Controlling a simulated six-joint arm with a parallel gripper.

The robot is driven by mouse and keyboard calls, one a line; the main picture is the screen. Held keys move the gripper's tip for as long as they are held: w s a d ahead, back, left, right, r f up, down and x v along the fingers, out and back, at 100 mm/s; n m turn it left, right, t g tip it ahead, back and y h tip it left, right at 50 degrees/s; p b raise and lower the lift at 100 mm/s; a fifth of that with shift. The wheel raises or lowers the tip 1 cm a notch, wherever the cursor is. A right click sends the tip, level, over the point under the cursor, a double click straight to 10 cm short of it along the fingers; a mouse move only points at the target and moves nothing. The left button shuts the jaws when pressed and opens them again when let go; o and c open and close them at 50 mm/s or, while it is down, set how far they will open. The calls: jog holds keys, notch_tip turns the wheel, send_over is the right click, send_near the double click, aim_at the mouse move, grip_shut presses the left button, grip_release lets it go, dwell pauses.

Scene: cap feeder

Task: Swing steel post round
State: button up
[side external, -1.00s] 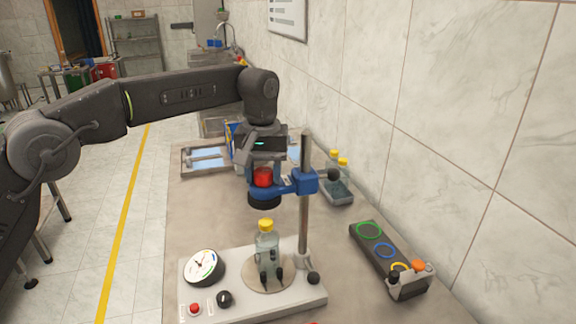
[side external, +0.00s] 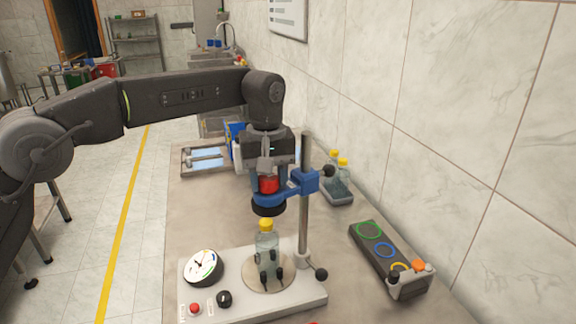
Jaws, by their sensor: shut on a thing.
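The steel post (side external: 304,222) stands upright on the right rear of a pale base plate (side external: 215,307). A blue arm (side external: 292,196) is clamped to it and reaches left. Its free end carries a red part (side external: 268,185) above a black disc (side external: 269,208). My gripper (side external: 267,182) points down with its fingers around the red part, shut on it. A clear bottle with a yellow cap (side external: 266,226) stands upright on a round plate (side external: 268,284), between black pegs. The black disc is above the cap, apart from it.
A dial (side external: 204,267), a red button (side external: 195,309) and a black knob (side external: 224,298) sit on the base plate. A dark holder with coloured rings (side external: 379,250) lies right. A tray with yellow-capped bottles (side external: 339,191) is behind the post. The bench left of the base is clear.

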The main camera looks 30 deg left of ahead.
jog(key=shift+d, duration=0.1)
jog(key=shift+s+d+n, duration=0.2)
jog(key=shift+d+n, duration=0.3)
jog(key=shift+n, duration=0.3)
jog(key=shift+s+d+n, duration=0.2)
jog(key=shift+d+n, duration=0.3)
jog(key=shift+n, duration=0.3)
jog(key=shift+d, duration=0.1)
jog(key=shift+s+d+n, duration=0.1)
jog(key=shift+d+n, duration=0.95)
jog(key=shift+n, duration=0.45)
jog(key=shift+w+d+n, duration=0.2)
jog(key=shift+d+n, duration=0.95)
jog(key=shift+n, duration=0.45)
